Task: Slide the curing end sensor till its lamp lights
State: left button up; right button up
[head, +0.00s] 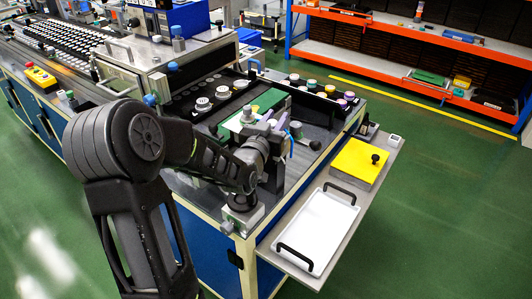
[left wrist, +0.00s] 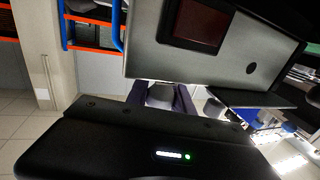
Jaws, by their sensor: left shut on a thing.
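My left gripper (head: 277,123) reaches in from the left over the near right end of the workbench. In the left wrist view its two purple-grey fingers (left wrist: 162,98) are shut on a small pale grey part, which I take to be the end sensor (left wrist: 160,94). Most of that part is hidden by the fingers. A large grey panel (left wrist: 225,60) with a dark reddish window (left wrist: 198,22) fills the upper right of that view. I see no lit lamp that I can tie to the sensor. My right gripper is not in view.
A green plate (head: 262,101) and a dark rack with several round speaker parts (head: 328,88) lie just beyond the gripper. A side shelf at the right holds a yellow block (head: 358,160) and a white tray (head: 318,228) with black handles. An orange shelf (head: 400,36) stands behind.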

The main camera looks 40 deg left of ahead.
pick_arm(q)
grip_shut()
jog(key=shift+a+b, duration=0.4)
jog(key=shift+b, duration=0.55)
dwell(1.1)
dwell(0.5)
jog(key=o, duration=0.9)
grip_release()
jog(key=shift+c, duration=0.2)
